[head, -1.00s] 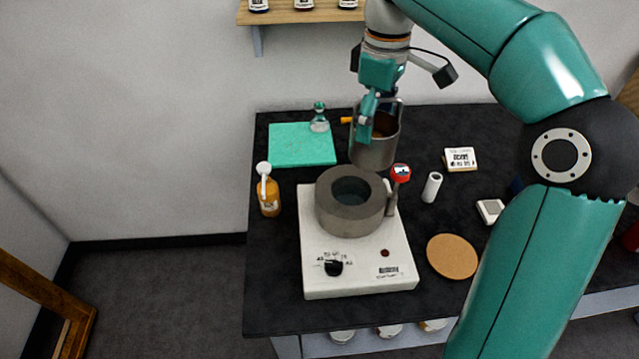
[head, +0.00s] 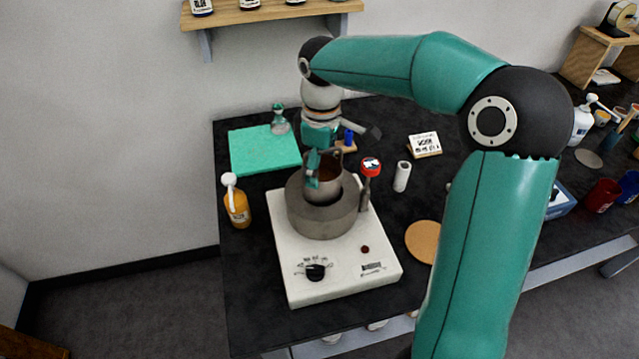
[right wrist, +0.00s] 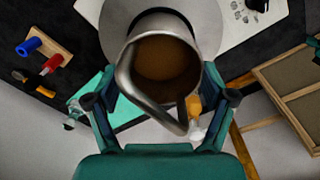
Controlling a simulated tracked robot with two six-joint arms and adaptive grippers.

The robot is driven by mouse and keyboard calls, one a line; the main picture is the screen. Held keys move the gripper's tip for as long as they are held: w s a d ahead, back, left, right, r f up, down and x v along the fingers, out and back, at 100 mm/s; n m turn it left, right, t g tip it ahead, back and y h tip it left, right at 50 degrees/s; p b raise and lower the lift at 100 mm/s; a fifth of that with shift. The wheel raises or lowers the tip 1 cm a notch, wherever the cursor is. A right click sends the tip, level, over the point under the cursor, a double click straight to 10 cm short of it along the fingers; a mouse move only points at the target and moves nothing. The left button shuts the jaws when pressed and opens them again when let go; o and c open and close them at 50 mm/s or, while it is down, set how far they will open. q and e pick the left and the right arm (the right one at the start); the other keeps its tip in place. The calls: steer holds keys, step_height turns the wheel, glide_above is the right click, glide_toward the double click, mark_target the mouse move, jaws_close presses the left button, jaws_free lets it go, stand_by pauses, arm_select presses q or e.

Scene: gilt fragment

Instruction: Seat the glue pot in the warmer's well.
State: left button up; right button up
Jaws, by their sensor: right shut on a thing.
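The warmer is a white box (head: 336,272) with a black dial and a thick grey ring (head: 322,222) around its well. The metal glue pot (head: 327,188) has brown glue inside and is at the well opening, its lower part hidden by the ring's wall. Its rim stands above the ring; I cannot tell whether it rests on the bottom. My left gripper is out of view.
A red-topped gauge (head: 370,167) stands at the ring's right. An amber pump bottle (head: 237,206) is left of the warmer, a green mat (head: 262,150) behind it. A white cylinder (head: 402,177) and a cork disc (head: 422,241) lie to the right.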

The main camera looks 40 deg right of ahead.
steer(key=shift+s+a+f, duration=0.1)
steer(key=shift+s+f, duration=0.05)
steer(key=shift+f, duration=0.45)
steer(key=f, duration=0.3)
steer(key=shift+w, duration=0.2)
steer(key=shift+f, duration=0.45)
steer(key=shift+w+f, duration=0.1)
steer(key=shift+f, duration=0.15)
steer(key=o, duration=1.7)
step_height(320, 180, up, 12)
steer(key=shift+r, duration=0.1)
